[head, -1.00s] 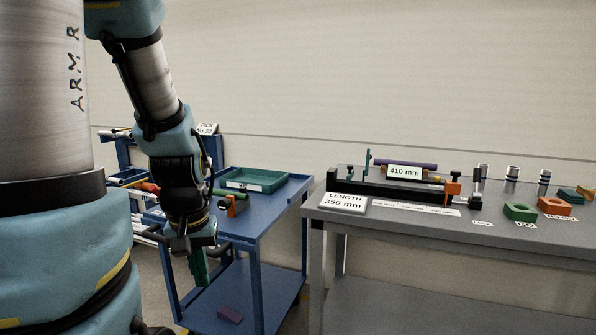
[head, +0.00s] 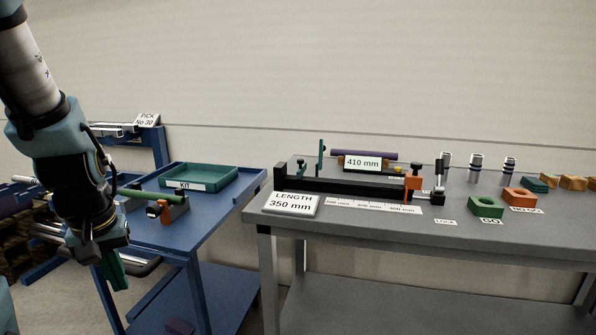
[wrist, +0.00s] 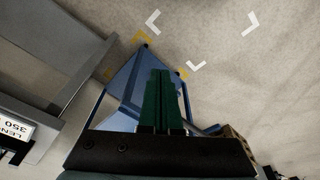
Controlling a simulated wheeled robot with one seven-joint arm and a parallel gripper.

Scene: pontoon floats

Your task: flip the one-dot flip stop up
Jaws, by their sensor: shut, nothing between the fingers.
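My gripper (head: 112,272) is shut and empty, its green fingers pointing down left of the blue cart's near edge in the head view. The green fingers also show side by side in the wrist view (wrist: 161,102). On the grey bench, a black rail fixture (head: 350,184) carries an orange stop piece (head: 413,183) toward its right end. A green upright piece (head: 321,158) stands at its left end. Dot marks are too small to make out, so I cannot tell which piece is the one-dot flip stop. My gripper is well left of the fixture and apart from it.
The blue cart (head: 205,232) holds a green tray (head: 228,181) and an orange holder with a green bar. The grey bench (head: 300,226) also bears a "LENGTH 350 mm" sign (head: 292,204), a "410 mm" sign (head: 363,163), banded posts (head: 476,168), and green and orange blocks.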

